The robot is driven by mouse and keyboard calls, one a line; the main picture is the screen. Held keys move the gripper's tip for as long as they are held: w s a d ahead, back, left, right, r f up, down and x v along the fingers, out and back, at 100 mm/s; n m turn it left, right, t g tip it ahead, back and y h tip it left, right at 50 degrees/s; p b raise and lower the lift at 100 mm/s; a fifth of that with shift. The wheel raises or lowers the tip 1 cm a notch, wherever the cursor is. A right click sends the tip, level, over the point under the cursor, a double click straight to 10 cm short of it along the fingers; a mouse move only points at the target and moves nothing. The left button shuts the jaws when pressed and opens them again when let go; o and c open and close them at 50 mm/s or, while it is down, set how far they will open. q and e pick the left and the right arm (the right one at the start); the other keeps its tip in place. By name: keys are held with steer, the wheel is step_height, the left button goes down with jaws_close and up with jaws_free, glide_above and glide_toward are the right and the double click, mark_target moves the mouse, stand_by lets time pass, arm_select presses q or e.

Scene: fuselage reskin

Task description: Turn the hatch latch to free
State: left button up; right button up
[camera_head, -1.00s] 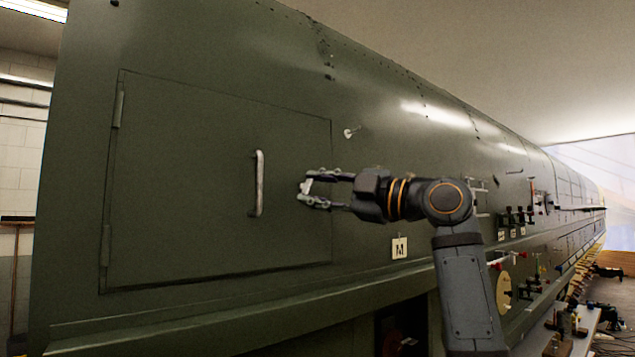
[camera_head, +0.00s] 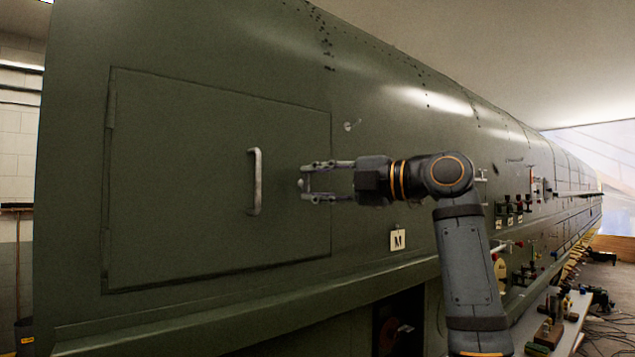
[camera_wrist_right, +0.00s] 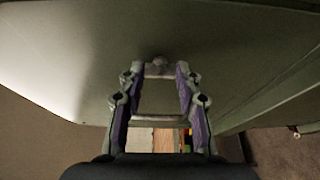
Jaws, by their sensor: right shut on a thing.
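The green hatch (camera_head: 200,260) is closed in the fuselage side, with a pale upright handle (camera_head: 254,181) near its right edge. My right gripper (camera_head: 309,181) is at the hatch's right edge, just right of the handle. Its two fingers are spread one above the other, with the small latch (camera_head: 303,183) between their tips. In the right wrist view the latch shows as a pale bar (camera_wrist_right: 160,70) spanning between the fingertips, and the gripper (camera_wrist_right: 160,85) is shut on its ends. The fingers partly hide the latch. My left gripper is out of view.
A small pale fitting (camera_head: 350,125) sticks out of the skin above my right gripper. A plate marked M (camera_head: 398,240) is below it. Rows of small fittings (camera_head: 510,212) line the fuselage at right. A bench with tools (camera_head: 548,335) stands at lower right.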

steer(key=o, duration=1.2)
steer(key=shift+c, duration=0.2)
steer(key=shift+d, duration=0.1)
steer(key=v, duration=1.1)
steer(key=shift+s+d, duration=0.25)
steer(key=shift+s, duration=0.1)
